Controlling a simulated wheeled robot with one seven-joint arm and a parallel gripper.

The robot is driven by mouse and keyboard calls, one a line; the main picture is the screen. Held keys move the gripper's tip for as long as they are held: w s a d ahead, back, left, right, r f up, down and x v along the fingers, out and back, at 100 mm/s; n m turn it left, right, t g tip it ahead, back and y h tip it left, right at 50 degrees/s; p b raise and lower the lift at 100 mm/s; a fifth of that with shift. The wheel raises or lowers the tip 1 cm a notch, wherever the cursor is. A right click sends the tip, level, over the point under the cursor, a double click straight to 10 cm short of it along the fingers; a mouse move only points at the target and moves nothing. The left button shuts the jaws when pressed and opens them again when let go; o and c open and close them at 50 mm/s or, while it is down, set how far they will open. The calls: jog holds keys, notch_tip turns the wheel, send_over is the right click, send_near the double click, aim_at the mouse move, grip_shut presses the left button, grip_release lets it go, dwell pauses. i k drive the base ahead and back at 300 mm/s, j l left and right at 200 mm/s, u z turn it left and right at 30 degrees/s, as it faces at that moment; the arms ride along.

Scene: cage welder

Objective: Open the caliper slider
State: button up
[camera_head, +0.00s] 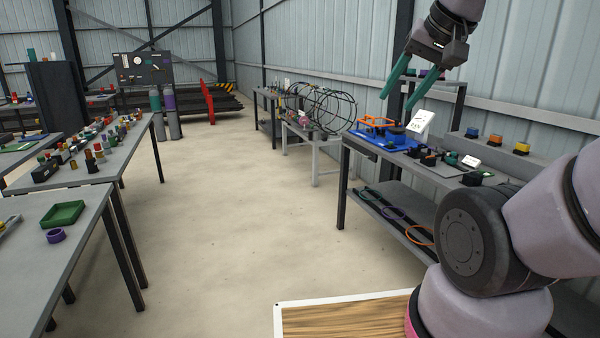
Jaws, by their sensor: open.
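My gripper (397,116) hangs at the upper right with its two green fingers apart and nothing between them. It points down over the right-hand workbench (345,145), and in the picture its fingertips lie just above a blue base with an orange frame (378,123). A white tilted panel (420,122) stands beside the blue base. I cannot make out a caliper or its slider for certain; the bench items are small, and my arm hides part of the bench's near end.
Small dark blocks (428,158) and a white device (470,161) lie further along the bench. A shelf with coloured blocks (522,148) runs behind. Black wire hoops (325,105) stand beyond. Left tables hold parts and a green tray (62,214). The middle floor is clear.

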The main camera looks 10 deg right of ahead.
aim_at(451, 160)
jog(key=i+u, duration=0.2)
jog(key=i, duration=0.75)
jog(key=i+z, duration=0.2)
jog(key=i, duration=0.45)
jog(key=i+z, duration=0.25)
jog(key=i, duration=0.45)
jog(key=i+j+z, duration=0.2)
jog(key=i, duration=0.45)
jog(key=i+z, duration=0.2)
jog(key=z, duration=0.2)
jog(key=i+z, duration=0.2)
jog(key=z, duration=0.15)
jog(key=i+j+z, duration=0.15)
jog(key=z, duration=0.25)
jog(key=i+j+z, duration=0.15)
jog(key=z, duration=2.7)
jog(key=u, duration=1.75)
